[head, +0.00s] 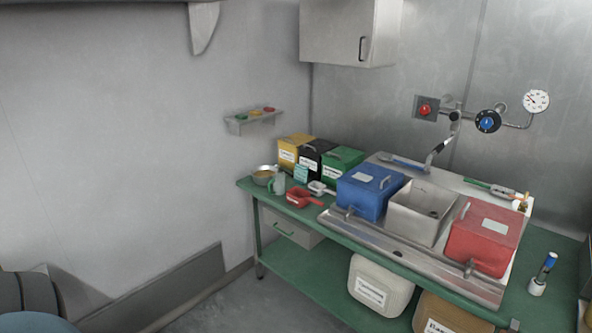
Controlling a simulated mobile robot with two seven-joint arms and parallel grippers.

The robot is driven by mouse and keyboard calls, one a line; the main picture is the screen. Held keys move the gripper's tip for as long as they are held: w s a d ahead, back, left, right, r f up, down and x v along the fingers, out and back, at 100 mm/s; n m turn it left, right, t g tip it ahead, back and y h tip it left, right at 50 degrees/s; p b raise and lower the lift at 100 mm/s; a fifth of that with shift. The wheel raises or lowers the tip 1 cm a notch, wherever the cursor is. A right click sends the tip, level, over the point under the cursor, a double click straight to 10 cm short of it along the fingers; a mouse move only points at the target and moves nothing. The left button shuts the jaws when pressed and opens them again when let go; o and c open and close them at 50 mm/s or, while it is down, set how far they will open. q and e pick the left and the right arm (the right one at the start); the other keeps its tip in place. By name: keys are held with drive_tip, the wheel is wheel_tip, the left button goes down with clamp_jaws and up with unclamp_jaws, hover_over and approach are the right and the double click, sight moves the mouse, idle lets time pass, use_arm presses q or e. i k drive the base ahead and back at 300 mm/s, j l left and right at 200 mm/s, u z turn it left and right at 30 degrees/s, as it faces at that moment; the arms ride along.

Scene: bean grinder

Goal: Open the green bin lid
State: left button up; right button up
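The green bin (341,168) stands at the back of the green table, at the right end of a row of three bins. Its lid (343,154) looks shut and has a small handle on top. A white label is on its front. A black bin (313,160) and a yellow bin (291,149) stand to its left. The blue bin (368,192) partly hides its lower right side. Neither of my grippers is in view.
A red scoop (304,196), a bowl (264,175) and small containers crowd the table (273,202) in front of the row. An open steel bin (420,211) and a red bin (484,238) stand right. The floor (262,303) before the table is clear.

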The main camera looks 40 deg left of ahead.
sight(342, 154)
drive_tip(key=i+j, duration=0.2)
drive_tip(key=j, duration=0.3)
drive_tip(key=i+j+u, duration=0.1)
drive_tip(key=i+j, duration=0.15)
drive_tip(key=j, duration=0.3)
drive_tip(key=i+j+u, duration=0.1)
drive_tip(key=j, duration=0.4)
drive_tip(key=i+j, duration=0.35)
drive_tip(key=i+j+u, duration=0.1)
drive_tip(key=i+j, duration=0.15)
drive_tip(key=j, duration=0.35)
drive_tip(key=i+j, duration=0.3)
drive_tip(key=j, duration=0.15)
drive_tip(key=i+j+u, duration=0.1)
drive_tip(key=i+j, duration=0.15)
drive_tip(key=j, duration=0.2)
drive_tip(key=i+j, duration=0.3)
drive_tip(key=j, duration=0.15)
drive_tip(key=k+l, duration=0.45)
drive_tip(key=k, duration=0.15)
drive_tip(key=l+u, duration=0.05)
